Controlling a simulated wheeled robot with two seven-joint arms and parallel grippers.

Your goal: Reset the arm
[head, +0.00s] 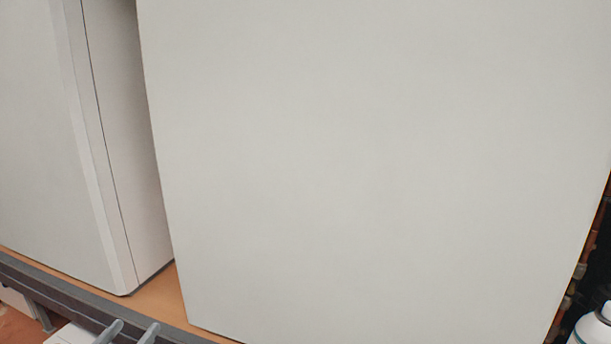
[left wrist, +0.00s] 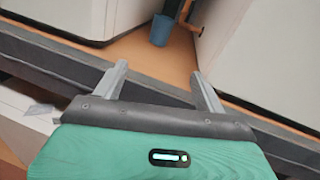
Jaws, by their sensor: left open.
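My left gripper (head: 128,333) shows at the bottom left of the head view, with only its two grey fingertips in the picture. In the left wrist view the same gripper (left wrist: 163,85) is open, its fingers apart and nothing between them. It is by the dark edge rail of the wooden platform (head: 172,300). My right gripper is not in view.
A large pale cabinet (head: 370,160) fills most of the head view. Another pale cabinet (head: 50,150) stands to its left, with a narrow gap between. The dark rail (head: 60,300) runs along the platform edge. A blue container (left wrist: 161,30) stands between the cabinets. A white bottle (head: 595,328) is at the lower right.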

